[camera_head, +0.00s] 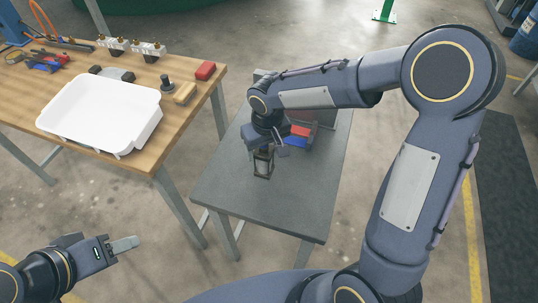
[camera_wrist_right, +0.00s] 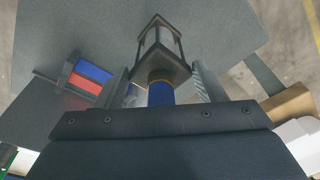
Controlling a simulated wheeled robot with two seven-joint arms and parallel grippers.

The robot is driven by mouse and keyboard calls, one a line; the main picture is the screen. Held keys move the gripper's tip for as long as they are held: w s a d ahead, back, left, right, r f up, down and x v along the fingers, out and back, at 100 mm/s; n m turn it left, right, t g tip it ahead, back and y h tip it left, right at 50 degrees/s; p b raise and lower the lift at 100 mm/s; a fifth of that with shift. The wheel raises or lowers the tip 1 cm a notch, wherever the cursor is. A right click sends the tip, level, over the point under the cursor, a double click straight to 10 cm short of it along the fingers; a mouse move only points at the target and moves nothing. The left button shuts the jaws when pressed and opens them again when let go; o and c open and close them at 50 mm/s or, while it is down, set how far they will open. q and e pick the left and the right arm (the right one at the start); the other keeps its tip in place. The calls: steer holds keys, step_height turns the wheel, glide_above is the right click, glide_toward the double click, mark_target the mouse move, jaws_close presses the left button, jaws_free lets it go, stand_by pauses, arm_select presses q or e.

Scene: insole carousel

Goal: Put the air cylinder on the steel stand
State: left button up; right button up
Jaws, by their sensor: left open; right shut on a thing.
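The air cylinder (camera_head: 263,163), a dark square frame with end plates and rods, is in my right gripper (camera_head: 262,145) over the grey-topped steel stand (camera_head: 240,195). In the right wrist view the cylinder (camera_wrist_right: 163,47) extends beyond the fingers of my right gripper (camera_wrist_right: 161,82), with a blue part (camera_wrist_right: 160,94) between them. Whether its lower end touches the stand top is unclear. The stand top (camera_wrist_right: 75,30) fills much of the wrist view. My left gripper (camera_head: 124,244) is open and empty at the lower left, away from the stand.
Red and blue blocks (camera_head: 298,141) lie on the stand behind my right gripper; they also show in the wrist view (camera_wrist_right: 90,76). A wooden bench (camera_head: 178,125) at left carries a white tray (camera_head: 58,124) and small parts. The stand's front is clear.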

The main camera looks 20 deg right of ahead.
steer(key=shift+d+f, duration=0.45)
steer(key=shift+f, duration=0.05)
steer(key=shift+d+f, duration=0.2)
steer(key=shift+f, duration=1.5)
steer(key=shift+f, duration=0.1)
steer(key=shift+f, duration=0.15)
steer(key=o, duration=1.6)
steer(key=shift+o, duration=0.2)
